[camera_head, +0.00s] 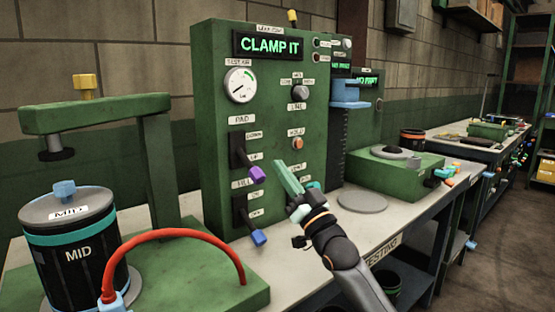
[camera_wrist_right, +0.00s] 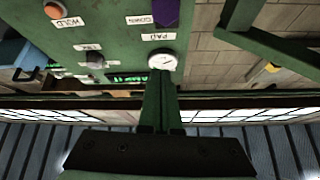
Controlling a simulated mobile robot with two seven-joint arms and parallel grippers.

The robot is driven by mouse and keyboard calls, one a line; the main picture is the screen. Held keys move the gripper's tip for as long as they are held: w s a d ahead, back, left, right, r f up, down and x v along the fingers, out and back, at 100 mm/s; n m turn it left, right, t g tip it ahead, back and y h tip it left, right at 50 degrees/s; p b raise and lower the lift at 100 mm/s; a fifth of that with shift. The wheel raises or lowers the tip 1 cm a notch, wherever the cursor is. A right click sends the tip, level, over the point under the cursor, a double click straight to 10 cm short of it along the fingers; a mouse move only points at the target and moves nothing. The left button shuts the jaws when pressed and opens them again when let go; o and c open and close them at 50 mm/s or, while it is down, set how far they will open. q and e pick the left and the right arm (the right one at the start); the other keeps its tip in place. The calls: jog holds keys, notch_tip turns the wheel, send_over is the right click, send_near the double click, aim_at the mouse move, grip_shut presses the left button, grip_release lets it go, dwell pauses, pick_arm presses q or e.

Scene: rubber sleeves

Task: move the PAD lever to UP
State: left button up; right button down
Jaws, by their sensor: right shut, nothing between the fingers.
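The PAD lever (camera_head: 257,174) has a purple knob and comes out of a black slot plate on the green panel (camera_head: 215,130). DOWN is printed above UP beside it. In the head view its arm slants outward and down, with the knob below the UP label. The knob (camera_wrist_right: 165,12) also shows at the top edge of the right wrist view, near the DOWN label. My right gripper (camera_head: 284,178) is shut and empty, in front of the panel, just right of the purple knob and apart from it. Its fingers (camera_wrist_right: 160,103) are together in the wrist view. My left gripper is out of view.
A blue-knobbed FILL lever (camera_head: 258,237) sits below the PAD lever. An orange HOLD button (camera_head: 297,143) is to the right. A MID canister (camera_head: 70,250) and a red hose (camera_head: 185,234) stand at the left. A grey disc (camera_head: 362,202) lies on the bench at the right.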

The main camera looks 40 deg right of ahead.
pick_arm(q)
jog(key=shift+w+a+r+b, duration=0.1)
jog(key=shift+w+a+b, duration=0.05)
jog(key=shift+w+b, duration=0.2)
pick_arm(e)
jog(key=s+f, duration=0.4)
jog(key=shift+f, duration=0.3)
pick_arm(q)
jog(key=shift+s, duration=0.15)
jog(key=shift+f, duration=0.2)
